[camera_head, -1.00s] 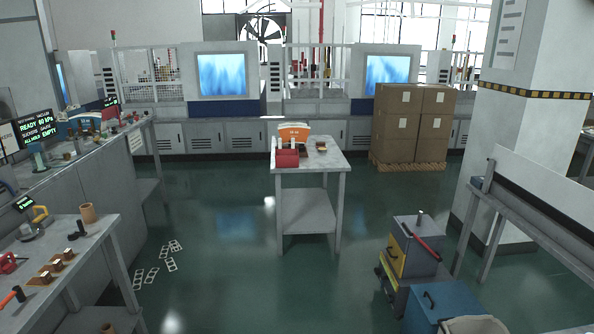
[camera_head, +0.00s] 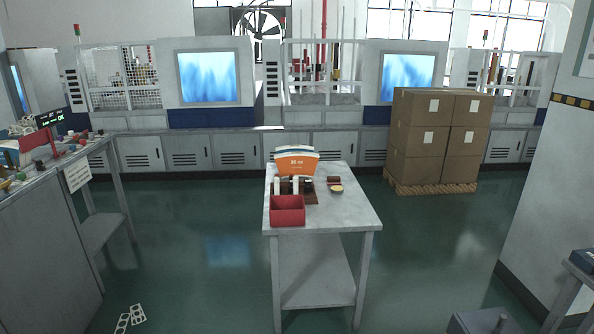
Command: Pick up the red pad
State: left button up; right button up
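A small dark red piece (camera_head: 333,180) lies on top of the grey table (camera_head: 345,212) straight ahead, right of the orange-and-white sign. It may be the red pad, but it is too small to tell for sure. A small tan-topped piece (camera_head: 337,189) lies just in front of it. An open red bin (camera_head: 287,212) stands at the table's front left.
An orange-and-white sign (camera_head: 297,162) stands at the table's back, with white and dark items before it. Stacked boxes (camera_head: 435,135) stand right behind. A cluttered bench (camera_head: 45,180) lines the left. White cut-out sheets (camera_head: 130,318) lie on the floor.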

aim_at(332, 180)
jog(key=i, duration=1.05)
jog(key=i+u, duration=0.1)
jog(key=i, duration=0.95)
jog(key=i+l, duration=0.15)
jog(key=i, duration=0.95)
jog(key=j+u, duration=0.05)
